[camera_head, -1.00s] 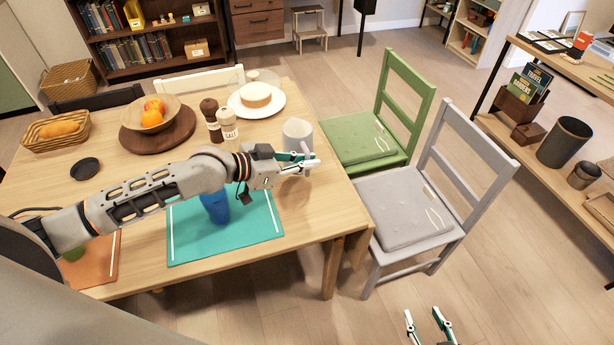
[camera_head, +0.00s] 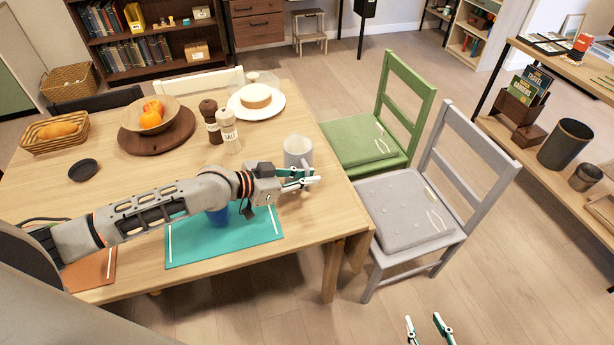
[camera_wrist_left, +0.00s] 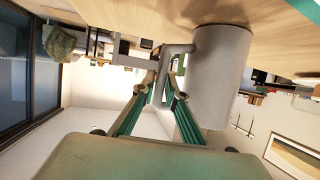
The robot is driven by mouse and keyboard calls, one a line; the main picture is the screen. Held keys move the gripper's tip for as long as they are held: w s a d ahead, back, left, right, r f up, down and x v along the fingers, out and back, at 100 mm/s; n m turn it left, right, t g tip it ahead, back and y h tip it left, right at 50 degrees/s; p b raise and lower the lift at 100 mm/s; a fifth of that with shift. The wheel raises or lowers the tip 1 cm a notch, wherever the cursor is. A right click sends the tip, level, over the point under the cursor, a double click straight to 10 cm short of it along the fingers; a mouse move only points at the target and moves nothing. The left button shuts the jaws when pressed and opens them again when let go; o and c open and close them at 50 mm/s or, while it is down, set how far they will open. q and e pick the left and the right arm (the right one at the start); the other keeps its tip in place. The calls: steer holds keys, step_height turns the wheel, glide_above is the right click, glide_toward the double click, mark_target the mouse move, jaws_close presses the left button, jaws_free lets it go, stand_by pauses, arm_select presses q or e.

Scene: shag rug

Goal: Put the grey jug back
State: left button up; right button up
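The grey jug (camera_head: 297,146) is upright at the table's right edge, beyond the teal placemat. My left gripper (camera_head: 303,180) is at its near side in the head view and covers its lower part. In the left wrist view, which is upside down, the jug (camera_wrist_left: 222,78) fills the right of centre, and its handle lies between the fingertips of my left gripper (camera_wrist_left: 164,82). The fingers are closed on the handle. I cannot tell whether the jug's base touches the table. My right gripper (camera_head: 428,328) is open and empty, low over the floor.
A blue cup (camera_head: 218,217) stands on the teal placemat (camera_head: 190,251), partly behind my arm. Salt (camera_head: 229,132) and pepper (camera_head: 210,122) mills and a cake plate (camera_head: 257,103) stand behind. Green (camera_head: 358,140) and grey (camera_head: 402,210) chairs stand right of the table.

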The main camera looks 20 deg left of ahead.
arm_select(q)
steer(key=shift+o, duration=0.6)
steer(key=shift+r, duration=0.15)
arm_select(e)
steer(key=shift+r, duration=0.15)
arm_select(q)
steer(key=v, duration=1.2)
